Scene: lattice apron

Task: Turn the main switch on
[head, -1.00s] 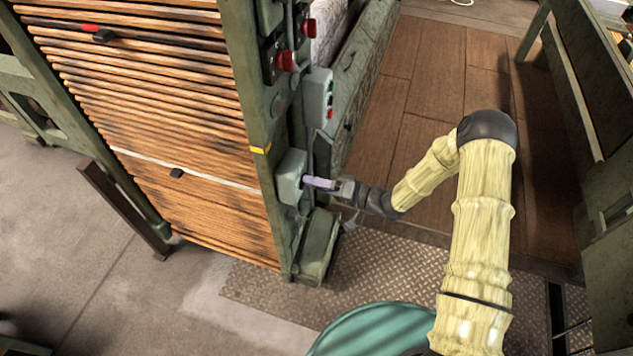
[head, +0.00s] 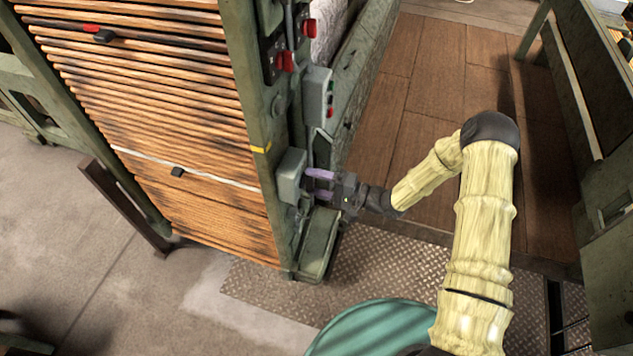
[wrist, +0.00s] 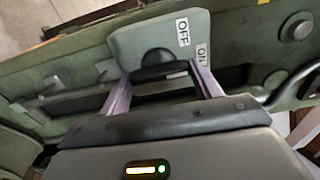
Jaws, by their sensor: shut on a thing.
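The main switch is a grey-green box (head: 290,176) low on the machine's upright post in the head view. In the wrist view the box (wrist: 125,42) carries OFF and ON labels and a black rotary knob (wrist: 158,58). The knob's bar lies nearly level across the picture, with a white mark at its right end, on the side of the partly hidden ON label. My gripper (head: 311,184) is shut on the knob, with one purple finger at each end of the bar. In the head view the fingers stand one above the other and the knob is hidden.
A control box with green and red buttons (head: 318,95) and red-knobbed switches (head: 285,61) sit above on the post (head: 262,160). Wooden slats (head: 160,120) fill the left. A teal round object (head: 370,330) stands in front. The wooden floor on the right is clear.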

